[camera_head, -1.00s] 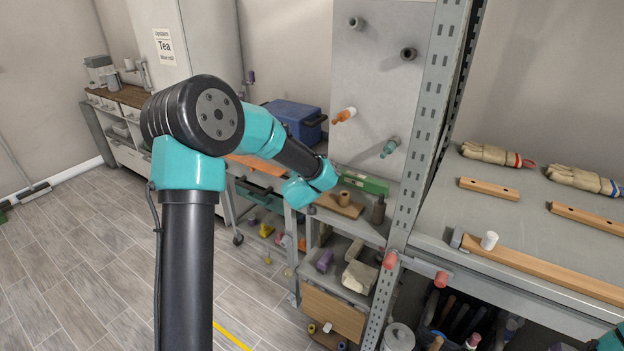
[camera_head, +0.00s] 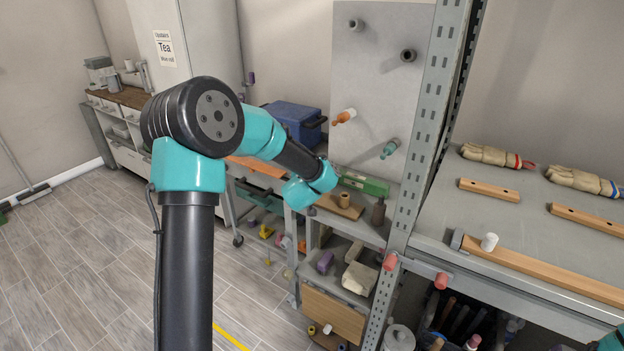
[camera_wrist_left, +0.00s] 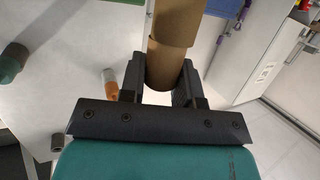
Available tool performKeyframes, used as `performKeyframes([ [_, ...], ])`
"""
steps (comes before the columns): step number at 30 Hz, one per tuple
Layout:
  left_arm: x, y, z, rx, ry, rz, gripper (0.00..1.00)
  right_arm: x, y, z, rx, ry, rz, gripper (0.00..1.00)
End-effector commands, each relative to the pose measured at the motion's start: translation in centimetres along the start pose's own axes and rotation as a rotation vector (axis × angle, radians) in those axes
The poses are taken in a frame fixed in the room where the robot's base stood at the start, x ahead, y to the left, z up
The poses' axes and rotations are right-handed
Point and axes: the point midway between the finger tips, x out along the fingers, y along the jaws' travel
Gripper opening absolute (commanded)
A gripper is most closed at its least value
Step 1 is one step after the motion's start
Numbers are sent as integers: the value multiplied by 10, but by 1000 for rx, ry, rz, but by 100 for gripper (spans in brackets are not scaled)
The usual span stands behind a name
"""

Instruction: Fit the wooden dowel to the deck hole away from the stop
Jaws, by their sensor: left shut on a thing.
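In the left wrist view my left gripper (camera_wrist_left: 160,82) is shut on a brown cylinder, which looks like the wooden dowel (camera_wrist_left: 172,35). The dowel sticks out past the fingers toward the top of the picture, with a visible step along its length. In the head view my left wrist is beside the rack shelf, and its fingers and the held dowel cannot be made out. A wooden board (camera_head: 330,205) with a short brown cylinder (camera_head: 344,200) lies on that shelf by a green bar (camera_head: 364,182). I cannot tell which part is the deck hole or the stop. My right gripper is out of view.
A grey panel with several pegs (camera_head: 390,148) stands behind the shelf. A perforated upright (camera_head: 430,130) divides it from the right bench. Gloves (camera_head: 490,155) lie behind.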

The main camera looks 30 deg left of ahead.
Motion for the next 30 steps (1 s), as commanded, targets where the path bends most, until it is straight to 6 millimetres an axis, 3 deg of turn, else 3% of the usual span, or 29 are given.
performKeyframes([
  [8, -4, 0, -13, -2, 4, -2, 8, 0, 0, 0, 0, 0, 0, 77],
  [21, -25, 0, -83, -2, 3, -1, 8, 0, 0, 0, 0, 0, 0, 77],
  [30, -30, 0, -96, -1, 0, 1, 8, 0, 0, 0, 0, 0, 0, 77],
])
